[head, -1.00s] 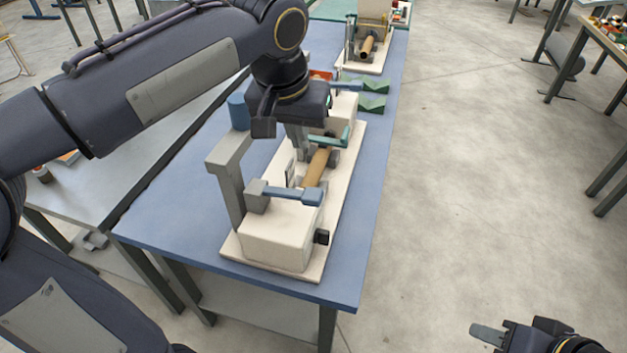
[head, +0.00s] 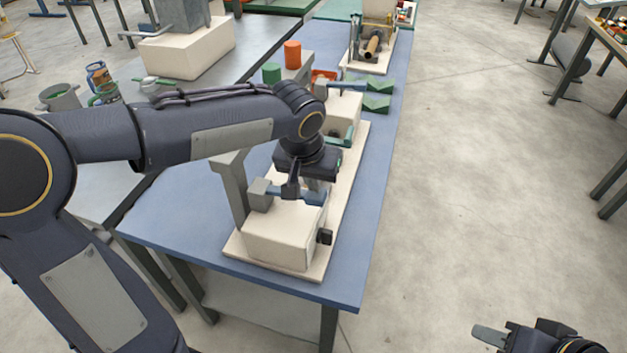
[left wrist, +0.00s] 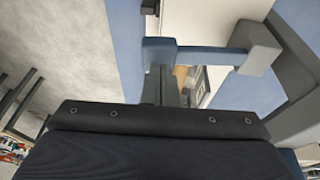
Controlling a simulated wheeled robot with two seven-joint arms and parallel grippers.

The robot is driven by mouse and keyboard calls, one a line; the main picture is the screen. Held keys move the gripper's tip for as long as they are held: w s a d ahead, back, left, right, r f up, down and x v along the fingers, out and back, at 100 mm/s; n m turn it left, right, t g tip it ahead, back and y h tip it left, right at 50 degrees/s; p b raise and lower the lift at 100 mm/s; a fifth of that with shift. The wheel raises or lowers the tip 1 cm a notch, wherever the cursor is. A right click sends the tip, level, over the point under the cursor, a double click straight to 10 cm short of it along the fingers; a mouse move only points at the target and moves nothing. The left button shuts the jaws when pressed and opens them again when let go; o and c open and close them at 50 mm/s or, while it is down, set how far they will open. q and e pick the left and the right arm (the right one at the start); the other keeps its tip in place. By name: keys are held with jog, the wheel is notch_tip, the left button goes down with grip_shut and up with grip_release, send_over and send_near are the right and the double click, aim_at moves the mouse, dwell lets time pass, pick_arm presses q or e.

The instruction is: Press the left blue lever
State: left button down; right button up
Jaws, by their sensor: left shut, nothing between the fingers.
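A second blue lever (head: 346,87) is on the far block. My right gripper (head: 488,335) is at the lower right, away from the winder.
The winder stands on a blue table (head: 190,238). A grey upright post (head: 232,190) rises left of the lever. Green V-blocks (head: 376,103) and a green and an orange cylinder (head: 292,54) are further back. Open floor (head: 470,170) lies to the right.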

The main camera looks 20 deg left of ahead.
aim_at(320, 197)
pick_arm(q)
jog(key=shift+f, duration=0.2)
